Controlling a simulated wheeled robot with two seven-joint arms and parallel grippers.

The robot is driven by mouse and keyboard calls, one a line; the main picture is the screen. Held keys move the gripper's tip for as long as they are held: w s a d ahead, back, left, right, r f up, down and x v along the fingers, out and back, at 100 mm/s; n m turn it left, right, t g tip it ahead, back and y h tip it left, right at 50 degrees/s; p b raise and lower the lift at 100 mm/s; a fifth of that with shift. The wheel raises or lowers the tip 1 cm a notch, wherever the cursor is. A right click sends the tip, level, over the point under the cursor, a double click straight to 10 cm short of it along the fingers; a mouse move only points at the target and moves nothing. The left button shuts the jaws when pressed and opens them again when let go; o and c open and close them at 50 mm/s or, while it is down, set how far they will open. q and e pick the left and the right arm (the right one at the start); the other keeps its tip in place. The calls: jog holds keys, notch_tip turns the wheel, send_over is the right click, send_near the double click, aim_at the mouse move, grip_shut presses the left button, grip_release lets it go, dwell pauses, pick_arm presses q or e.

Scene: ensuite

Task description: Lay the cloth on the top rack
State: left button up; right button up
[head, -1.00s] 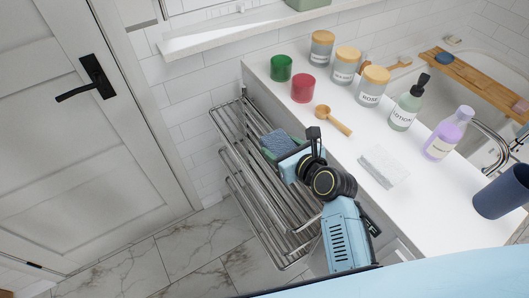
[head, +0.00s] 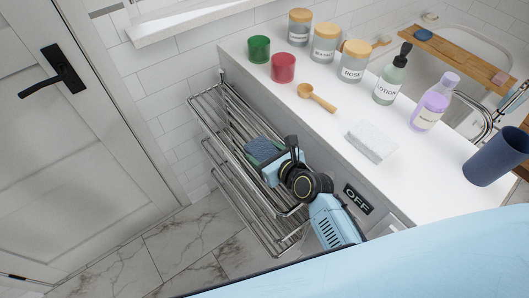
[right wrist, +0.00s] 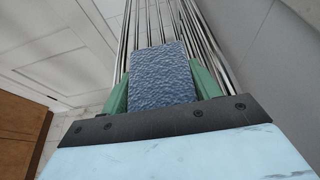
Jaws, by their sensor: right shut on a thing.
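The cloth (head: 261,149) is a blue, rough-textured folded piece. My right gripper (head: 268,157) is shut on it, with the cloth over the top rack (head: 205,103) of a chrome wall rack. In the right wrist view the cloth (right wrist: 162,75) sits between the two green fingers of the gripper (right wrist: 160,85), with the rack bars (right wrist: 142,22) running beyond it. I cannot tell whether the cloth touches the bars. The gripper and arm hide part of the rack's near end. My left gripper is not in view.
A lower rack tier (head: 232,190) hangs below. The white counter (head: 320,125) beside the rack holds a green cup (head: 259,49), a red cup (head: 283,67), a wooden scoop (head: 316,97), jars and bottles. A door (head: 90,150) stands left.

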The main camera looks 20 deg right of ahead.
jog(key=shift+f, duration=0.2)
jog(key=o, duration=1)
jog(key=shift+c, duration=0.2)
jog(key=shift+r, duration=0.2)
jog(key=shift+s+d+r, duration=0.1)
jog(key=shift+s, duration=0.15)
jog(key=p+v, duration=0.2)
jog(key=v, duration=0.9)
jog(key=shift+s+d+r, duration=0.1)
jog(key=shift+s+r, duration=0.05)
jog(key=shift+s, duration=0.05)
